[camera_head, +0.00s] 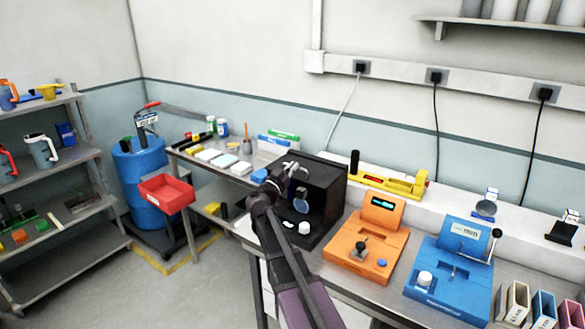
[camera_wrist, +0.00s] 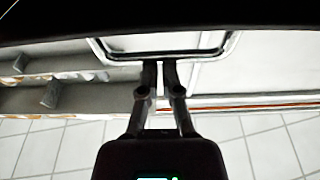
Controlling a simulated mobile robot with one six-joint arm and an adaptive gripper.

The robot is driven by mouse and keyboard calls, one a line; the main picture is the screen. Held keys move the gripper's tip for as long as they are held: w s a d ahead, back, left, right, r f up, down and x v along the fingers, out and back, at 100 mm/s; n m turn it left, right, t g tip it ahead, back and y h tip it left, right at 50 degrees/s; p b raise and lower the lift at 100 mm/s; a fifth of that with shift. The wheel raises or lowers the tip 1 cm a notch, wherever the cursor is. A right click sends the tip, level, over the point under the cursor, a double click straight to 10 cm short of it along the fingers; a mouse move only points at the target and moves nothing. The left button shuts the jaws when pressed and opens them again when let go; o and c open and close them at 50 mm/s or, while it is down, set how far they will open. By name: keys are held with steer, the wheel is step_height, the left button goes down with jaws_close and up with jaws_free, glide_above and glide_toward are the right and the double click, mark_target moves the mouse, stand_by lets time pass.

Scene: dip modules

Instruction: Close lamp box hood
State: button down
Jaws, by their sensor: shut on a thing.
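The black lamp box (camera_head: 327,190) stands on the bench in the middle of the head view. Its front looks open below the upper edge, with a round grey disc (camera_head: 301,206) showing there. Its dark hood also fills the top of the wrist view (camera_wrist: 160,16), with a silver bar handle (camera_wrist: 215,52) along its edge. My gripper (camera_wrist: 161,64) has both fingers close together on the middle of this bar. In the head view my gripper (camera_head: 291,172) is at the upper front of the box, and my arm hides part of the front.
An orange device (camera_head: 352,256) and a blue device (camera_head: 437,279) stand right of the box. A yellow tool (camera_head: 395,182) lies behind them. Left are small bench items, a red bin (camera_head: 167,193) and a blue drum (camera_head: 140,180). Open floor lies at front left.

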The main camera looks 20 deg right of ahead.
steer(key=shift+r+p, duration=2)
steer(key=shift+p, duration=0.25)
steer(key=s+a+f+b, duration=0.4)
steer(key=a+f+b, duration=0.2)
steer(key=f+b, duration=0.1)
steer(key=shift+f+b, duration=0.4)
steer(key=shift+f, duration=0.05)
